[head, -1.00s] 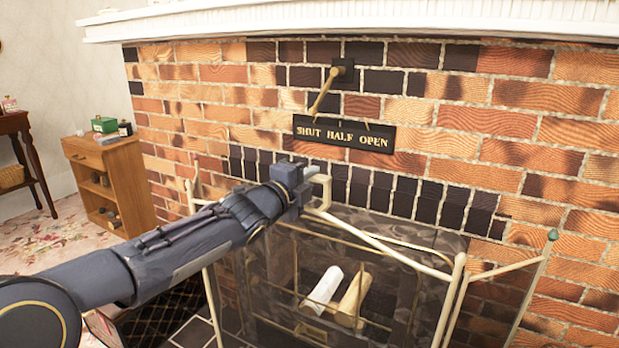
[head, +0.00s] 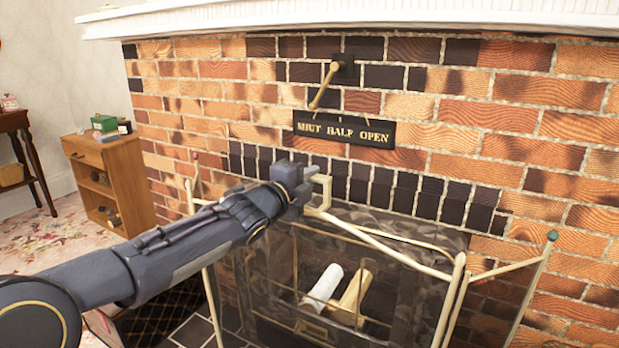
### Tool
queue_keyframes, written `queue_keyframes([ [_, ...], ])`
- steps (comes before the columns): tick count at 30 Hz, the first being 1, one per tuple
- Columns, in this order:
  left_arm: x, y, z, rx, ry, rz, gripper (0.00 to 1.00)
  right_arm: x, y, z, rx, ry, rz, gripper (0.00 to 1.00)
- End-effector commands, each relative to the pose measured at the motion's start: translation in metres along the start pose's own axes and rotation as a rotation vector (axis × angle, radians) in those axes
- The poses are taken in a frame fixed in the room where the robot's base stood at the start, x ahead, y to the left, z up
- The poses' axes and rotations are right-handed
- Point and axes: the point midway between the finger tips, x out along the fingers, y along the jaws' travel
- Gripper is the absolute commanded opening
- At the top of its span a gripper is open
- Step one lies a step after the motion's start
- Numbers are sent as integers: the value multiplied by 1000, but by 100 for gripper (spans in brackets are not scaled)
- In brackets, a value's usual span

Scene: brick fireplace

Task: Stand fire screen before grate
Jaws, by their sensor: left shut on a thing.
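The fire screen (head: 395,252) has cream rails, see-through panels and folding side wings. It stands upright in front of the fireplace opening, its right wing angled out to the right. My left gripper (head: 318,190) is shut on the screen's top handle, at the middle of the top rail. Behind the screen, the grate (head: 312,328) holds two pale logs (head: 340,290) and is partly hidden by the screen's bars. The screen's feet are below the picture or hidden, so I cannot tell whether they touch the hearth. My right gripper is not in view.
The brick wall (head: 560,110) rises close behind the screen, with a damper lever (head: 326,82) and a "SHUT HALF OPEN" plate (head: 344,130). A white mantel (head: 350,22) runs above. A small wooden cabinet (head: 110,180) and a dark table (head: 22,130) stand left.

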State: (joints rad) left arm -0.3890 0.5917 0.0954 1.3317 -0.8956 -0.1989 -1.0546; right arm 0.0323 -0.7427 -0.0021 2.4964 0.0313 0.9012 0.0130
Motion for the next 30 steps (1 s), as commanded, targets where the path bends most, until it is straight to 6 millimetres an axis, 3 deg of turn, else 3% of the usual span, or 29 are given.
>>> queue_keyframes([
  [1,-1,-7,-1,2,3,-17,0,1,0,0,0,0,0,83],
  [30,-1,4,-1,2,3,-17,0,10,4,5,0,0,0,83],
])
